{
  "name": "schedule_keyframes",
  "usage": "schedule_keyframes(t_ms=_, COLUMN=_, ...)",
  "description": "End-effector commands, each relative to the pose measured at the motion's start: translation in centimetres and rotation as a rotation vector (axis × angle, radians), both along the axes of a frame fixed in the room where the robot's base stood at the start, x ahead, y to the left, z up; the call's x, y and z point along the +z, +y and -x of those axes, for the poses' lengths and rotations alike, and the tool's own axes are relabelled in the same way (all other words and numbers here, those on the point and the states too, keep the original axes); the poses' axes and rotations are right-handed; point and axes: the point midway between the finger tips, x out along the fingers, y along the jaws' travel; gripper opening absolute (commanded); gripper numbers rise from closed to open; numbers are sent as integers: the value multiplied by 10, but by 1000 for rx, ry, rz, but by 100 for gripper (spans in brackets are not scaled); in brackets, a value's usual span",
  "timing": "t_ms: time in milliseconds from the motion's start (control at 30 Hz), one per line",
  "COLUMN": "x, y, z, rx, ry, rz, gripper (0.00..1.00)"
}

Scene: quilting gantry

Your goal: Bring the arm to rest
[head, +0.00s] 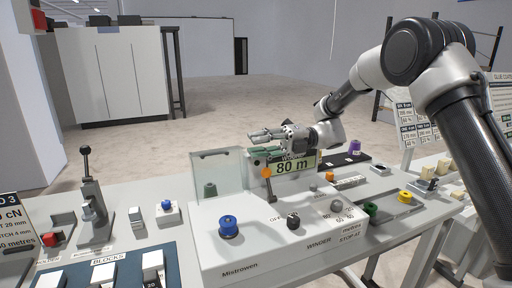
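My arm reaches in from the right side of the head view and bends down over the console. My gripper (255,143) points left above the back of the console, in front of its display. Its two fingers look parted, with nothing visible between them. The display (295,167) reads "80 m" and is partly covered by the gripper. The console (240,255) is a light grey winder panel labelled "Mistrowen".
A clear upright panel (216,168) stands left of the gripper, and an orange-topped lever (267,173) stands just below it. The console carries a blue knob (228,226) and several other controls. A lever stand (94,205) is at left. The floor behind is open.

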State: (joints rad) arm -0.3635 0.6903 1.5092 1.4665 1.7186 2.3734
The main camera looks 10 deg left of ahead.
Motion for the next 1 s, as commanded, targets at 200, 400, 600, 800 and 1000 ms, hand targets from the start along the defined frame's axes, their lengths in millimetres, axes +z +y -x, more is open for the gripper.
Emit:
schedule_keyframes(t_ms=200, x=7, y=-11, z=5, rx=-2, ry=-77, rz=3, gripper=31)
schedule_keyframes(t_ms=400, x=28, y=-85, z=40, rx=35, ry=-581, rz=27, gripper=31)
schedule_keyframes(t_ms=600, x=33, y=-195, z=92, rx=259, ry=-1241, rz=65, gripper=31)
schedule_keyframes(t_ms=800, x=27, y=-309, z=146, rx=707, ry=-1804, rz=88, gripper=31)
schedule_keyframes(t_ms=1000, x=18, y=-408, z=196, rx=1355, ry=-2131, rz=61, gripper=31)
